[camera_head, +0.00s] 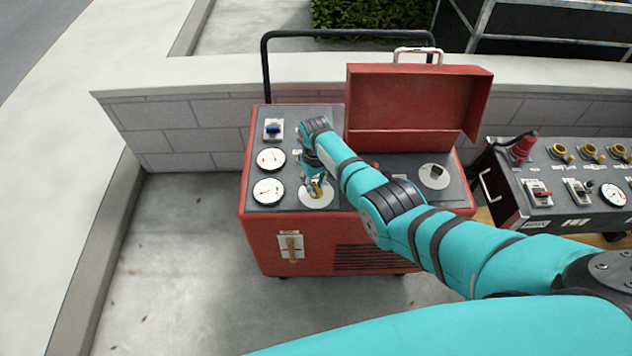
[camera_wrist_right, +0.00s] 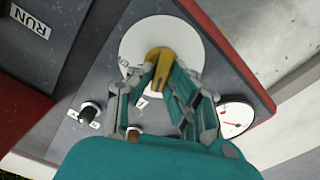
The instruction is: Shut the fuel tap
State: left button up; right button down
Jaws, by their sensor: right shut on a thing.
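A yellow tap handle (camera_wrist_right: 157,62) stands on a round white plate (camera_wrist_right: 185,34) on the dark top panel of a red machine (camera_head: 300,235). In the head view the plate (camera_head: 312,201) is partly covered by my right gripper (camera_head: 317,188). My right gripper (camera_wrist_right: 160,82) is shut on the yellow handle in the wrist view, with a finger on each side. The marks on the plate are too small to read surely. My left gripper is not in view.
A raised red lid (camera_head: 415,105) stands at the back right. A brass lever (camera_head: 291,246) is on the machine's front. A dark control box (camera_head: 570,190) stands to the right.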

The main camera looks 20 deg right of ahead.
aim_at(315, 186)
jog(key=shift+a+n, duration=0.1)
jog(key=shift+n, duration=2)
jog(key=c, duration=1.3)
grip_release()
notch_tip(315, 186, up, 12)
